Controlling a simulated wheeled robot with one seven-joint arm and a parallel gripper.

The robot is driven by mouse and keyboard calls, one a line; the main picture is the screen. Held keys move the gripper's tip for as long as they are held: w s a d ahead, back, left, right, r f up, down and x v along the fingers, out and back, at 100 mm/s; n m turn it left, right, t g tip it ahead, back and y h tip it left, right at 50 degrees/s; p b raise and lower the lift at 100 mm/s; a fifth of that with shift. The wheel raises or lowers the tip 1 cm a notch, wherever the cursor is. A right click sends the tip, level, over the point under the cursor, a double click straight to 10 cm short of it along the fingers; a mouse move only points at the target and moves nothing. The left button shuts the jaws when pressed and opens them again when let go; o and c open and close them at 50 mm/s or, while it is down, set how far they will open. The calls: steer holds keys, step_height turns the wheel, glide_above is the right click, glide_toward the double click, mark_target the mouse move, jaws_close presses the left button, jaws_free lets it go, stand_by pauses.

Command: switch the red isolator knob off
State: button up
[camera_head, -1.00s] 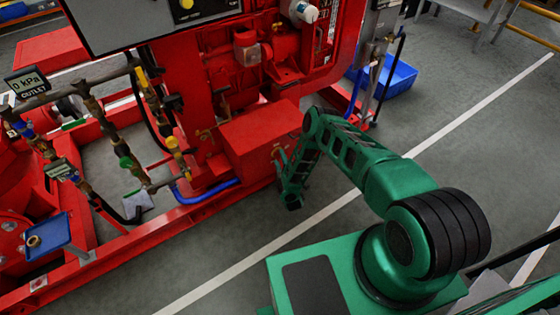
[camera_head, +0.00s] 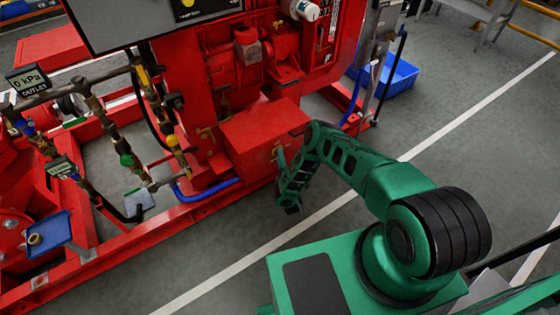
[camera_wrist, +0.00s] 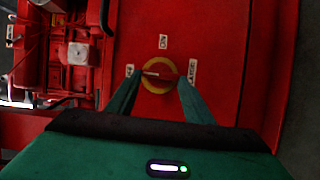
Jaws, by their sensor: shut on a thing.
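The red isolator knob (camera_wrist: 166,76) sits on a round yellow plate (camera_wrist: 158,87) on the face of a red box, seen in the wrist view. A pale mark on the knob points left, towards a small white label partly behind the left finger. Another label is above the knob and one is to its right; their words are hard to read. My gripper (camera_wrist: 160,77) is shut on the knob, one finger on each side. In the head view the red box (camera_head: 262,135) shows at the pumpset's near side, and my wrist covers much of the knob.
The red pumpset frame (camera_head: 130,248) runs along the left, with pipes and gauges (camera_head: 60,167) above it. A blue tray (camera_head: 48,237) is at the lower left. A blue bin (camera_head: 400,75) stands behind right.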

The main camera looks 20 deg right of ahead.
steer(key=shift+s+a+f, duration=0.15)
steer(key=shift+f, duration=0.05)
steer(key=o, duration=1)
steer(key=shift+o, duration=0.2)
steer(key=s, duration=1)
steer(key=shift+s+a, duration=0.3)
steer(key=shift+a, duration=0.05)
steer(key=shift+r, duration=0.1)
